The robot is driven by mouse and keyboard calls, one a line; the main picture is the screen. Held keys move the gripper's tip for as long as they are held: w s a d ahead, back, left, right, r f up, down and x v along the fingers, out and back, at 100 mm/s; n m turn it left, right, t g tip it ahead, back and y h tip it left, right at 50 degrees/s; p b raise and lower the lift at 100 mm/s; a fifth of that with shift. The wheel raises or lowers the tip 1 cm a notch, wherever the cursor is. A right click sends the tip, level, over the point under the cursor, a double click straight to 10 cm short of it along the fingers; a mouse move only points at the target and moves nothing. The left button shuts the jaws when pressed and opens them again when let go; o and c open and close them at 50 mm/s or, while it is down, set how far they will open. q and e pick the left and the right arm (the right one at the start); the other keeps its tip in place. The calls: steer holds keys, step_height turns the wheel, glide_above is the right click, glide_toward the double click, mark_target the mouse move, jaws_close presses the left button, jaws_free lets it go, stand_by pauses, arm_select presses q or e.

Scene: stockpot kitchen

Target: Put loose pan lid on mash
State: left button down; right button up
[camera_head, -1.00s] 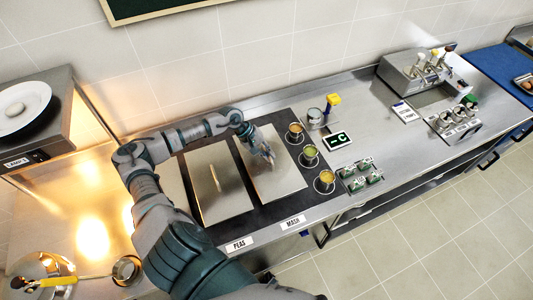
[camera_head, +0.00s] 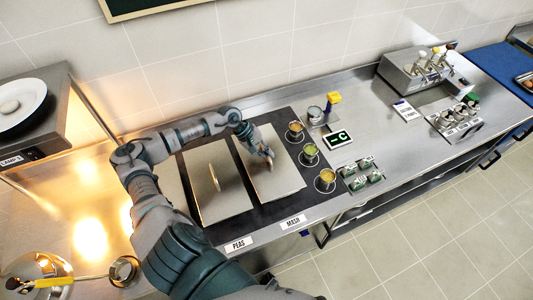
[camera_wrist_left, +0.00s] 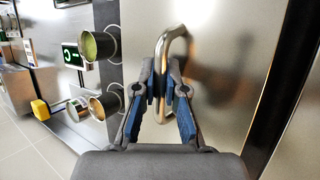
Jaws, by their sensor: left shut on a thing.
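The loose pan lid (camera_head: 285,182) is a flat steel rectangle with a bent bar handle. It lies over the well behind the MASH label (camera_head: 293,221), to the right of another lidded pan. My left gripper (camera_head: 267,154) is at its handle. In the left wrist view the fingers (camera_wrist_left: 172,105) are shut on the handle (camera_wrist_left: 164,62), with the lid surface (camera_wrist_left: 235,70) beyond them. The mash is hidden under the lid. I cannot tell whether the lid rests fully on the pan. My right gripper is not in view.
The lidded pan (camera_head: 218,200) behind the PEAS label (camera_head: 238,244) lies close on the left. Several small round pots, one with green contents (camera_head: 310,151), stand close on the right. A wall is behind. A ladle (camera_head: 65,282) lies at lower left.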

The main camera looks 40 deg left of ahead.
arm_select(q)
steer(key=shift+a, duration=0.1)
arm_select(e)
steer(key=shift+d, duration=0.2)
arm_select(q)
steer(key=c, duration=1.2)
jaws_free()
steer(key=shift+a, duration=0.1)
steer(key=shift+o, duration=0.2)
steer(key=shift+r, duration=0.1)
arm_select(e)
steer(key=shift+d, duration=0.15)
arm_select(q)
steer(key=v, duration=1.1)
steer(key=shift+a+r, duration=0.25)
steer(key=shift+a, duration=0.1)
steer(key=shift+s+r, duration=0.1)
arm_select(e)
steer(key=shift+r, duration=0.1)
